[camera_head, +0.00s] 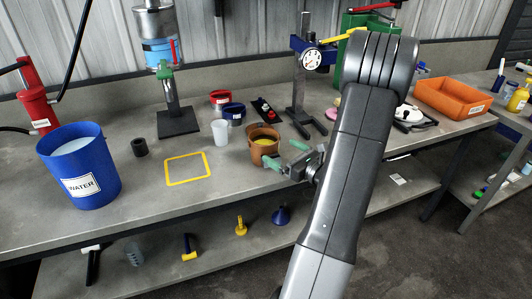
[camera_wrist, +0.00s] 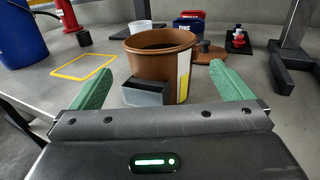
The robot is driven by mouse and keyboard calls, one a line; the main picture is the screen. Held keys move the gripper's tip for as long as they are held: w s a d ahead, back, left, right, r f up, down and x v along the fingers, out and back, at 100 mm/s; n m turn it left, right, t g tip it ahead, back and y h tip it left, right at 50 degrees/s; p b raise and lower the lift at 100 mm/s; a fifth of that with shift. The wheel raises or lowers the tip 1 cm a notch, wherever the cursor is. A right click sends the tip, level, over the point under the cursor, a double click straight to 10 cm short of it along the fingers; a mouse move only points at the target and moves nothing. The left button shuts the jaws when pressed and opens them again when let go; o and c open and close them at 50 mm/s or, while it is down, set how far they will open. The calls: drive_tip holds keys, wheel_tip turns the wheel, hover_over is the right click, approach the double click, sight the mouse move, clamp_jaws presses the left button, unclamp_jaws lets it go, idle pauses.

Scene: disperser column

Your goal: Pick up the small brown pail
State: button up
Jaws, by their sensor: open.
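The small brown pail (camera_head: 261,150) stands upright on the grey bench, right of the white cup, with something yellow showing in or on it in the head view. In the wrist view the pail (camera_wrist: 155,52) is straight ahead, with a yellow and white label on its right side and a small dark grey box-shaped piece (camera_wrist: 146,92) at its front. My gripper (camera_head: 283,156) is right by the pail on its near side. Its green fingers (camera_wrist: 165,85) are spread to the left and right of the pail's front, open and empty. I cannot tell whether a finger touches the pail.
A white cup (camera_head: 221,132) stands close left of the pail, and red and blue containers (camera_head: 232,112) sit behind it. A yellow square outline (camera_head: 188,168) marks clear bench to the left. A blue WATER bucket (camera_head: 80,170) stands further left. A press stand (camera_head: 298,115) is behind right.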

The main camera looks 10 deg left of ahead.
sight(275, 145)
drive_tip(key=shift+r+p+x, duration=0.15)
drive_tip(key=shift+p+x, duration=0.05)
drive_tip(key=shift+x, duration=1.3)
drive_tip(key=shift+r+p+x, duration=0.15)
drive_tip(key=shift+x, duration=1.35)
drive_tip(key=c, duration=1.2)
